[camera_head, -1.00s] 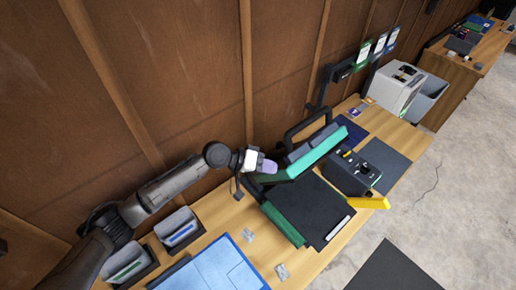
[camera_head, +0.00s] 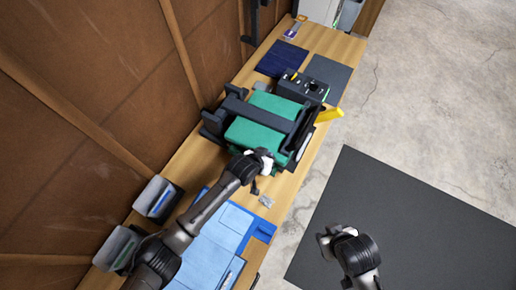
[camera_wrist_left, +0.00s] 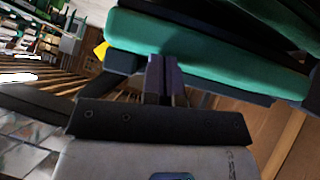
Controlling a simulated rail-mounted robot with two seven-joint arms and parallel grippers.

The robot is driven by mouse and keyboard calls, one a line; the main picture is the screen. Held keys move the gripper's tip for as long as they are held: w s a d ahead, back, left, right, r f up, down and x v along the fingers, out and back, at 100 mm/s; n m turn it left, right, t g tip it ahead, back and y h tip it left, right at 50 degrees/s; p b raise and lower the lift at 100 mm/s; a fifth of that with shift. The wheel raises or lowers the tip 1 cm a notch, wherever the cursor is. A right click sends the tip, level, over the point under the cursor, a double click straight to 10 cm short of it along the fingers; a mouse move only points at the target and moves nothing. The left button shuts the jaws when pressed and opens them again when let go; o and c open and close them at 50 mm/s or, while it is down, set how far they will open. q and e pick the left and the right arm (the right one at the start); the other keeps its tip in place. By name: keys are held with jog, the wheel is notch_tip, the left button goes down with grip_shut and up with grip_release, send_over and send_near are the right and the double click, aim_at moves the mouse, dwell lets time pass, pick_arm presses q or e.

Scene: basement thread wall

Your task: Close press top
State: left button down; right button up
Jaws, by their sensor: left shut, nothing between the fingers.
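The press (camera_head: 258,128) stands on the wooden bench, its green-padded top with black arms and cross bar lying down over the base. Whether the top is fully seated cannot be told. My left gripper (camera_head: 264,160) is shut and empty at the press's near end, right by the green pad. In the left wrist view its fingers (camera_wrist_left: 162,78) point at the green pad's edge (camera_wrist_left: 205,66); contact cannot be confirmed. My right gripper (camera_head: 334,236) hangs over the floor, away from the press; its fingers are too small to read.
A black control box (camera_head: 302,86) and a yellow handle (camera_head: 330,115) sit at the press's right. Blue sheets (camera_head: 215,240) and grey bins (camera_head: 155,198) lie nearer along the bench. A dark mat (camera_head: 400,215) covers the floor; the wooden wall runs behind.

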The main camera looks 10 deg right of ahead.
pick_arm(q)
jog(key=f, duration=0.2)
jog(key=b, duration=0.1)
jog(key=shift+s+d+f, duration=0.15)
jog(key=shift+d+f, duration=0.1)
jog(key=shift+f, duration=0.15)
jog(key=shift+s+a+f, duration=0.15)
jog(key=shift+f, duration=0.3)
jog(key=shift+a+f, duration=0.1)
jog(key=shift+f, duration=0.1)
jog(key=shift+s+r+p, duration=0.1)
jog(key=shift+r+p, duration=0.25)
jog(key=shift+r, duration=0.05)
jog(key=d+p+v, duration=0.1)
jog(key=p+v, duration=0.8)
jog(key=p, duration=0.1)
jog(key=shift+s+r, duration=0.5)
jog(key=shift+r, duration=0.1)
